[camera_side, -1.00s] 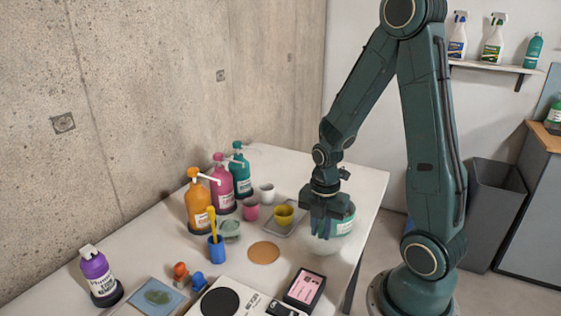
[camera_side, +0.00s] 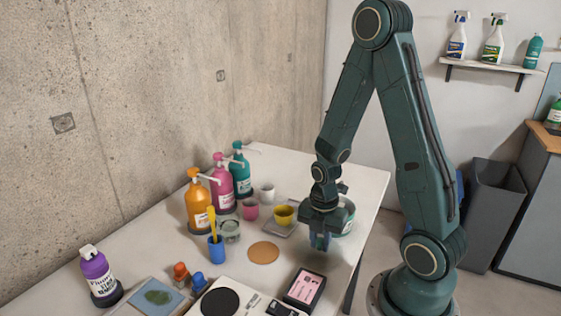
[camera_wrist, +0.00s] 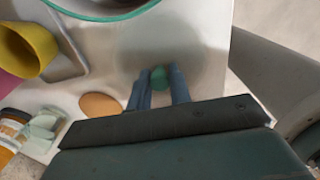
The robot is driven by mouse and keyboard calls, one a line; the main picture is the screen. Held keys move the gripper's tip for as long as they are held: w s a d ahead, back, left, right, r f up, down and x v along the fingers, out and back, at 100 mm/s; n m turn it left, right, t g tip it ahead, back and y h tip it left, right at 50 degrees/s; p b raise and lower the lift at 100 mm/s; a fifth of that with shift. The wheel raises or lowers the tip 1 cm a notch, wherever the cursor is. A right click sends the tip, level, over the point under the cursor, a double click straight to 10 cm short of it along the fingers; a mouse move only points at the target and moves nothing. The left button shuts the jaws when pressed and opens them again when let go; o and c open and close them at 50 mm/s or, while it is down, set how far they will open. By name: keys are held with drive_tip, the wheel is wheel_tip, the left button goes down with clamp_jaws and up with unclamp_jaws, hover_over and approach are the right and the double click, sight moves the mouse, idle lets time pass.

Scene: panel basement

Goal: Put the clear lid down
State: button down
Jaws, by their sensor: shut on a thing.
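My gripper (camera_side: 320,241) is low over the right part of the white table, just in front of the tub. In the wrist view the two blue fingers of my gripper (camera_wrist: 161,88) are shut on the green knob of the clear lid (camera_wrist: 158,77). The lid's see-through disc is hard to make out against the white table, so I cannot tell whether it touches the surface. The teal-rimmed tub (camera_side: 348,219) stands behind my gripper, partly hidden by it. Its rim (camera_wrist: 112,17) shows at the top of the wrist view.
A yellow cup (camera_side: 284,215) stands on a grey tray left of my gripper. A round cork coaster (camera_side: 264,253) lies nearby, and a dark box with a pink label (camera_side: 304,289) lies in front. Pump bottles (camera_side: 221,184) line the wall side. The table's right edge is close.

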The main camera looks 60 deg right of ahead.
sight(320, 240)
drive_tip(key=shift+f, duration=0.15)
drive_tip(key=c, duration=1.3)
unclamp_jaws()
drive_tip(key=shift+r, duration=6.15)
